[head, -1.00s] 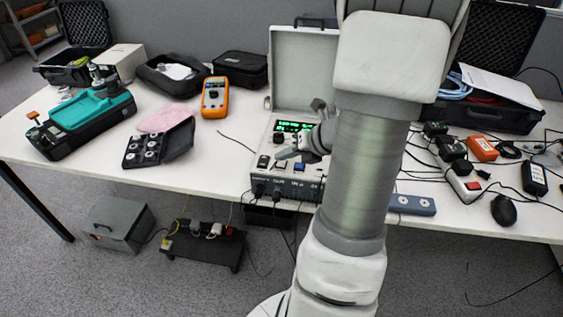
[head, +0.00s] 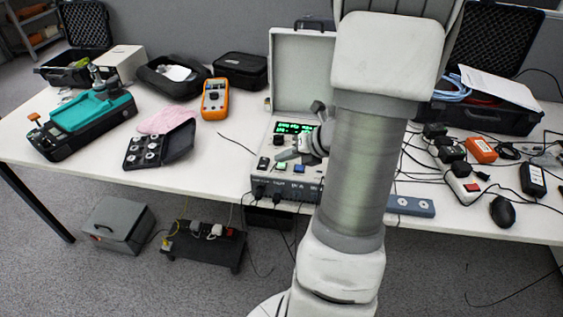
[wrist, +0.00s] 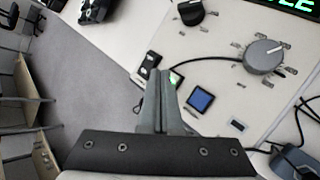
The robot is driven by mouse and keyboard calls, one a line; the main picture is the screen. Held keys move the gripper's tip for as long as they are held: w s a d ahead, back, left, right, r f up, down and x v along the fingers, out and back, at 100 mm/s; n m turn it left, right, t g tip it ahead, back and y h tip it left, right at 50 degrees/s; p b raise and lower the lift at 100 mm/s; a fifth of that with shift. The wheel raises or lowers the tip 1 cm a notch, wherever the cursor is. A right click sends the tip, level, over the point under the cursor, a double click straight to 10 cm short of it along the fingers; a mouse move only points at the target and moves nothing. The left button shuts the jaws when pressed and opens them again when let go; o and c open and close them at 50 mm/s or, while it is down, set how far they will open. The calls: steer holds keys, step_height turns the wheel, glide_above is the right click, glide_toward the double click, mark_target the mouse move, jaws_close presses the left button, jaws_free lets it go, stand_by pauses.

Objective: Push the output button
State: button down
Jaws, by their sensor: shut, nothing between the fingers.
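The calibration unit (head: 262,186) stands open-lidded on the table, with a lit green display (head: 293,128). Along its front are a black switch (head: 263,163), a small button glowing green (head: 281,166) and a blue button (head: 299,168). Which one is the output button I cannot read. My gripper (head: 284,156) is shut and empty, just above the green button. In the wrist view, my gripper (wrist: 160,76) partly covers the green button (wrist: 175,79); the blue button (wrist: 200,99) is to its right. Whether the fingertips touch the panel I cannot tell.
Two knobs, black (wrist: 190,11) and grey (wrist: 264,56), stand up from the panel, with a black cable across it. An orange multimeter (head: 215,98) is to the left. Chargers and a black mouse (head: 503,211) crowd the right.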

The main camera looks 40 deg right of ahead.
mark_target(284, 167)
step_height(284, 167, up, 6)
steer(key=p, duration=0.6)
stand_by(0.4)
